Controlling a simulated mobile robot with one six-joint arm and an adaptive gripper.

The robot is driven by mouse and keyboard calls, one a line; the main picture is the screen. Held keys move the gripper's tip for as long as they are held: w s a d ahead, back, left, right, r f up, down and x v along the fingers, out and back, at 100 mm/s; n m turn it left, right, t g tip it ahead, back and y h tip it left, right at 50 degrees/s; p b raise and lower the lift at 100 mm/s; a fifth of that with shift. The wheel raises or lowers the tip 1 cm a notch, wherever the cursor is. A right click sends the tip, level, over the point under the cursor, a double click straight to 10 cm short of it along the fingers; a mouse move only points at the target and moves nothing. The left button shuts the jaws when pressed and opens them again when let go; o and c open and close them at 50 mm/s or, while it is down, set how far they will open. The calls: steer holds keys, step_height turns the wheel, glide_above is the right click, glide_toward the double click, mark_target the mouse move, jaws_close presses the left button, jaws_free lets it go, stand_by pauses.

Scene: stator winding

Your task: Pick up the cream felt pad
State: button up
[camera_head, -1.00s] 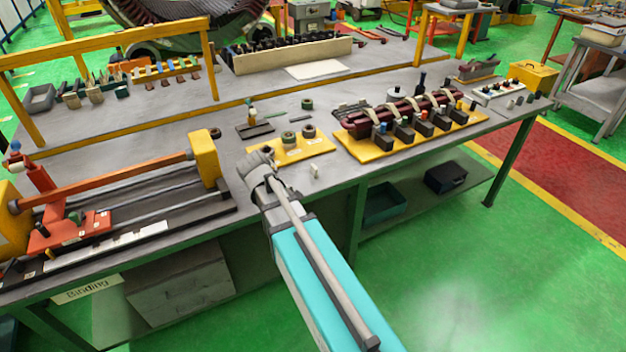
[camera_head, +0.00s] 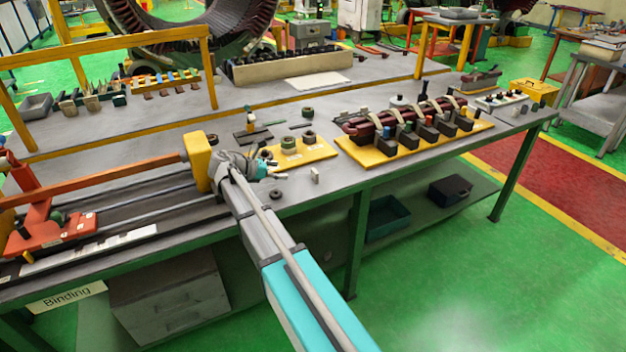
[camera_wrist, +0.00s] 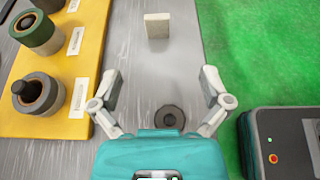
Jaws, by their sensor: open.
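The cream felt pad (camera_wrist: 158,25) is a small pale block on the grey bench, near the top of the wrist view. In the head view the pad (camera_head: 315,175) stands near the bench's front edge, right of my gripper (camera_head: 272,167). My gripper (camera_wrist: 161,84) has its two fingers spread wide, with nothing between the tips. The pad lies beyond the fingertips, roughly in line with the gap, and is apart from them.
A dark ring (camera_wrist: 169,116) lies on the bench close to my gripper's base. A yellow board (camera_wrist: 60,98) with dark rolls sits to the left. The bench edge drops to green floor (camera_wrist: 260,50) on the right. A red-brown coil on a yellow tray (camera_head: 490,122) stands further right.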

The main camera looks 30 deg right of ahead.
steer(key=b, duration=0.3)
glide_toward(313, 172)
steer(key=x, duration=0.4)
steer(key=shift+s, duration=0.25)
steer(key=shift+x, duration=0.8)
steer(key=shift+r, duration=0.1)
steer(key=shift+w+b+x, duration=0.15)
steer(key=shift+b+x, duration=0.35)
steer(key=shift+x, duration=0.45)
steer(key=shift+w+b+x, duration=0.1)
steer(key=shift+b+x, duration=0.4)
steer(key=shift+x, duration=0.5)
steer(key=shift+d+f, duration=0.3)
steer(key=shift+d, duration=0.3)
